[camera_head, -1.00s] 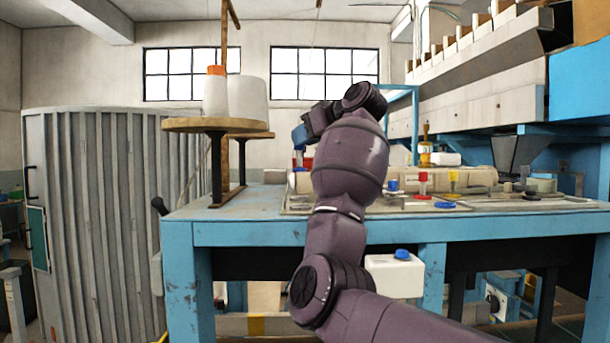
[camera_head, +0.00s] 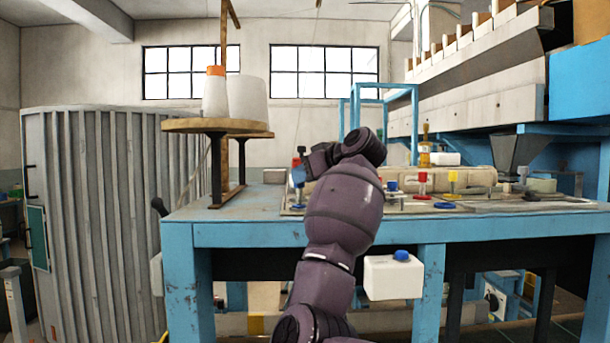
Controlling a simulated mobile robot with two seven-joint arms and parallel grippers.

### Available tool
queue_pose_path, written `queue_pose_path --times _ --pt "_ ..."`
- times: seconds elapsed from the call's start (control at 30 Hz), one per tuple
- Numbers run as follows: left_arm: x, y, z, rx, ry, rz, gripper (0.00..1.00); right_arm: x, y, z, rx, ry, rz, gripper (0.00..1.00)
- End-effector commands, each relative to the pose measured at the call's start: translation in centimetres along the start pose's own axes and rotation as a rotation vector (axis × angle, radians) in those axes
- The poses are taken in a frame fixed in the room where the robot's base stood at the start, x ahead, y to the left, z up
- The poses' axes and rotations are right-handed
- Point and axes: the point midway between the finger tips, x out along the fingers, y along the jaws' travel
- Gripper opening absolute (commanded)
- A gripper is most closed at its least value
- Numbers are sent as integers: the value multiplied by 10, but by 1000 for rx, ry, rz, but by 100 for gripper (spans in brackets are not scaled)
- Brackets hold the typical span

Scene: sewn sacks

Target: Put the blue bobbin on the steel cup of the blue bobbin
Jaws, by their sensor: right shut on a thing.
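My right gripper (camera_head: 303,172) is over the left part of the workbench, with its arm rising from the bottom of the head view. It is shut on a small blue thing, seemingly the blue bobbin (camera_head: 298,175), low near the bench top. The finger contact is too small to see clearly. Further right, a small blue-topped piece (camera_head: 391,185) stands on the bench beside a red one (camera_head: 422,177) and a yellow one (camera_head: 453,176). I cannot tell for certain which part is the steel cup. My left gripper is out of view.
The blue-framed workbench (camera_head: 250,232) spans the middle. A round wooden stand (camera_head: 190,126) with white thread cones (camera_head: 248,98) rises at its left. A blue ring (camera_head: 445,205) lies on the bench. A white box with a blue knob (camera_head: 392,278) hangs at the front.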

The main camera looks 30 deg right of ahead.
Motion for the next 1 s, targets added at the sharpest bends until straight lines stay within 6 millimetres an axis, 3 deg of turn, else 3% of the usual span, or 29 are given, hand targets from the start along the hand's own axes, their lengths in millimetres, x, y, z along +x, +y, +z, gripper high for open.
queue_pose_path --times 0.17,0.2,0.33,0.7,1.0 --pt "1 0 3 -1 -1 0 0 2 0 4 0 -1 0 0" --pt "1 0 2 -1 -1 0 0 1 0 3 0 -1 0 32" --pt "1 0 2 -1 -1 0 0 1 0 3 0 -1 0 52" --pt "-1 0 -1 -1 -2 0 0 -1 0 -2 0 0 -1 52" --pt "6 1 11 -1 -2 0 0 -49 1 2 -1 1 5 52"
